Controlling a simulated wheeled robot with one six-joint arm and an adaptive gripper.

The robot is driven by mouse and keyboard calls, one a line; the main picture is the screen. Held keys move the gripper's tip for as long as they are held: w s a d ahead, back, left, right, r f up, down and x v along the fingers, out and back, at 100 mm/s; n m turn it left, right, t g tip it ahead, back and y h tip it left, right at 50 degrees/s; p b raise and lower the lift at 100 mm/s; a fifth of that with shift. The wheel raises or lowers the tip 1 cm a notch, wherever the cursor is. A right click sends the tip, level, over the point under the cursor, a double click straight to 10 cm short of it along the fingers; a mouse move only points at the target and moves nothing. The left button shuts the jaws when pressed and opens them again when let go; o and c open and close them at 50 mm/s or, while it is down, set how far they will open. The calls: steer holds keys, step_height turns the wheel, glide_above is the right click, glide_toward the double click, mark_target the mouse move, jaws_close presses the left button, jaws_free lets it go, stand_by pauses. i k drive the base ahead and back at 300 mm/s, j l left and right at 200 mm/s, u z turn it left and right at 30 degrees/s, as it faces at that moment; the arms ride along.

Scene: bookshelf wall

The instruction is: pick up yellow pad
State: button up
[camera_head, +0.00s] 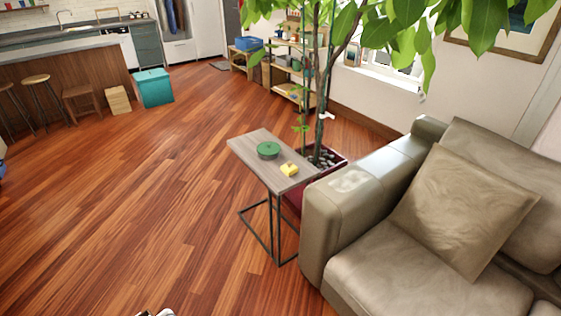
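A small yellow pad (289,169) lies on a narrow side table (252,145) with a grey wood top and a dark metal frame. It is near the table's front right end, and its exact shape is too small to tell. A round green object (268,150) sits on the same tabletop, a little behind and to the left of the pad, apart from it. My gripper is not clearly in view; only a small white and dark piece shows at the bottom edge, and I cannot tell what it is.
A grey-brown sofa (325,215) with a cushion stands right of the table, close to it. A plant in a dark red pot (340,156) rises behind the table. Wooden floor (130,210) is clear to the left. A teal box (155,88) and stools stand far back.

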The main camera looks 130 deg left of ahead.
mark_target(289, 168)
steer(key=u, duration=3.55)
